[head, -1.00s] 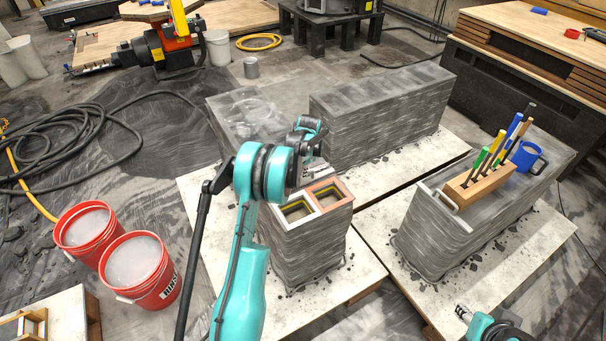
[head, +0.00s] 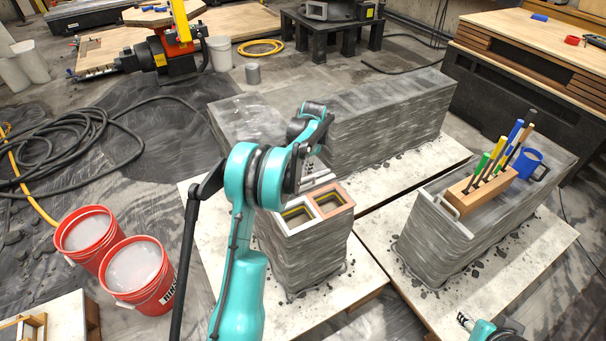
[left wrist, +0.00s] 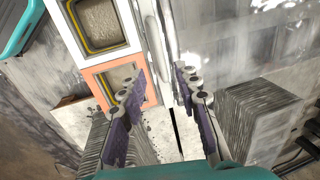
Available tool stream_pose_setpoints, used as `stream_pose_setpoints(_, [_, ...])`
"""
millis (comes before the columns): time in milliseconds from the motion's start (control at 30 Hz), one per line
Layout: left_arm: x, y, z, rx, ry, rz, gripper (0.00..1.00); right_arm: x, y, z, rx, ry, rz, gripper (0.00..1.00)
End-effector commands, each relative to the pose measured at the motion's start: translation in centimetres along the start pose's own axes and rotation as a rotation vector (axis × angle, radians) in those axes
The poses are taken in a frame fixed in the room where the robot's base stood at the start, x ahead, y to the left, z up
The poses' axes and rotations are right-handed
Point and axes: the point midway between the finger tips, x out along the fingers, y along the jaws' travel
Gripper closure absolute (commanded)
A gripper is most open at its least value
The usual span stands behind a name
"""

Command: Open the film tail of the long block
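The long grey layered block (head: 388,125) stands at the back centre in the head view. In the left wrist view a glossy, film-like surface (left wrist: 245,45) fills the upper right. A pale, shiny upright strip (left wrist: 153,45) lies beyond my fingers, and I cannot tell whether it is the film tail. My right gripper (head: 464,321) barely shows at the bottom edge.
A near block carries white-framed (head: 294,215) and orange-framed (head: 331,198) openings. The right block (head: 430,225) bears a wooden tool holder (head: 482,188) and a blue mug (head: 527,163).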

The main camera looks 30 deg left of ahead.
Motion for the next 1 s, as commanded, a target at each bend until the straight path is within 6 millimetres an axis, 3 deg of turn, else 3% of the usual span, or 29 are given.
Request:
stream_pose_setpoints(100, [-2.2, 0.0, 0.0, 0.000, 0.000, 0.000, 0.68, 0.0, 0.0, 0.0, 0.000, 0.000, 0.000, 0.60])
stream_pose_setpoints(267, [-3.9, 0.0, 0.0, -0.001, 0.000, 0.000, 0.68, 0.0, 0.0, 0.0, 0.000, 0.000, 0.000, 0.60])
stream_pose_setpoints(867, [-4.3, 0.1, 0.0, -0.001, 0.001, -0.001, 0.68, 0.0, 0.0, 0.0, 0.000, 0.000, 0.000, 0.60])
stream_pose_setpoints(1000, [-6.1, 1.2, 0.0, -0.018, 0.019, -0.010, 0.68, 0.0, 0.0, 0.0, 0.000, 0.000, 0.000, 0.60])
